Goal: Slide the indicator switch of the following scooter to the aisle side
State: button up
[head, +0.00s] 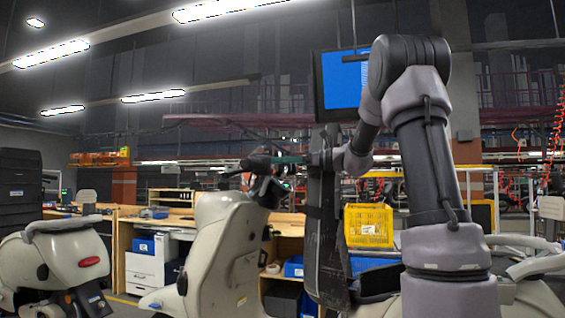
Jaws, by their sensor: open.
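A cream scooter (225,250) stands in the middle of the head view, its tall front shield upright and its dark handlebar (258,163) at the top. The handlebar's near end points right, toward my gripper. My gripper (290,160) is at the end of my arm, which reaches over from the right, and it is open at about handlebar height. It overlaps the handlebar end in the picture; I cannot tell whether they touch. The indicator switch is too small or hidden to make out.
Another cream scooter (65,262) with a red tail light stands at the left. Behind are a wooden workbench (125,225), a white drawer cabinet (148,262), a yellow crate (369,226) and a blue-screened monitor (341,80). Cream bodywork (540,290) shows at lower right.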

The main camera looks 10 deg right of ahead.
grip_shut()
dwell(1.4)
